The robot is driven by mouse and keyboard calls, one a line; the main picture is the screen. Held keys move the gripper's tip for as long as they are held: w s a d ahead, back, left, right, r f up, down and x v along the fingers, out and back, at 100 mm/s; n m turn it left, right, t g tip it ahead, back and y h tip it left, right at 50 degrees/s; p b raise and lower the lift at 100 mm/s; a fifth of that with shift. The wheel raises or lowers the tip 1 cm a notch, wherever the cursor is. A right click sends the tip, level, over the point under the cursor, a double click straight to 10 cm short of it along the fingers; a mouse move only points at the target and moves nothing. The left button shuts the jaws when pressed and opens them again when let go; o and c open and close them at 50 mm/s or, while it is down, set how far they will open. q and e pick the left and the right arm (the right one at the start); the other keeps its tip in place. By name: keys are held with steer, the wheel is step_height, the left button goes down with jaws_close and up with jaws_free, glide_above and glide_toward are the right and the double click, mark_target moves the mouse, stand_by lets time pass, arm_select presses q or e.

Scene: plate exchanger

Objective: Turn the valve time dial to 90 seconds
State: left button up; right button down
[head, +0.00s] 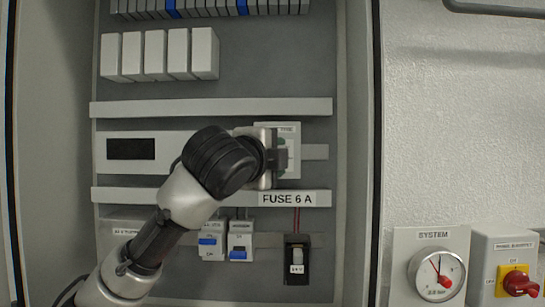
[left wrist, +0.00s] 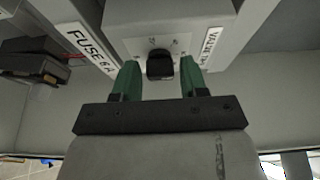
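The valve time dial is a small black knob (left wrist: 160,65) on a light grey module with a partly readable "VALVE TI..." label (left wrist: 212,48). In the head view the module (head: 290,129) sits on the middle rail, mostly covered by my left gripper (head: 282,156). In the left wrist view my left gripper (left wrist: 160,78) is open. Its two green fingers stand on either side of the knob with a visible gap on both sides. I cannot read the dial's scale or setting. My right gripper is not in view.
A "FUSE 6 A" label (head: 288,199) is on the duct below the module. A pressure gauge (head: 437,274) and a red rotary switch (head: 520,284) are on the right, outside the cabinet.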

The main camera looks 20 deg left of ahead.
arm_select(q)
steer(key=shift+o, duration=0.8)
steer(key=s+a+b, duration=0.1)
steer(key=s+b, duration=0.4)
steer(key=s, duration=0.5)
steer(key=shift+s, duration=0.4)
steer(key=shift+a, duration=0.1)
